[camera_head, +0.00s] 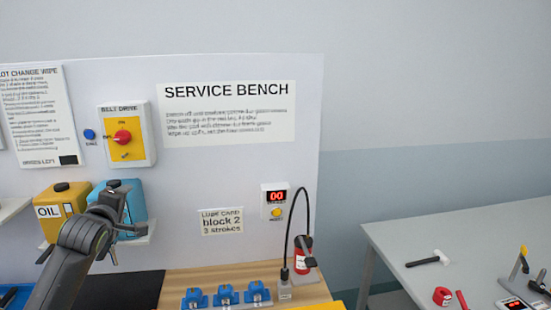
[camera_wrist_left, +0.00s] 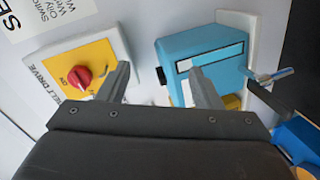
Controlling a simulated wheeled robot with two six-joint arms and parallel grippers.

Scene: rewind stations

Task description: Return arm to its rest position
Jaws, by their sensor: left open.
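My left arm rises from the lower left in the head view, and its gripper (camera_head: 114,200) is in front of the blue container (camera_head: 134,203) on the wall shelf. In the left wrist view the two fingers of the left gripper (camera_wrist_left: 160,82) stand apart with nothing between them. The blue container (camera_wrist_left: 207,58) shows behind the right finger there, and the belt drive box with its red knob (camera_wrist_left: 83,77) is behind the left finger. I cannot tell whether a finger touches either one. My right gripper is in neither view.
A yellow oil container (camera_head: 57,210) sits left of the blue one. The belt drive box (camera_head: 127,135) hangs above them. Several blue blocks (camera_head: 227,294) and a red bottle-like item (camera_head: 303,255) are on the wooden bench. A grey table (camera_head: 420,238) with tools stands at right.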

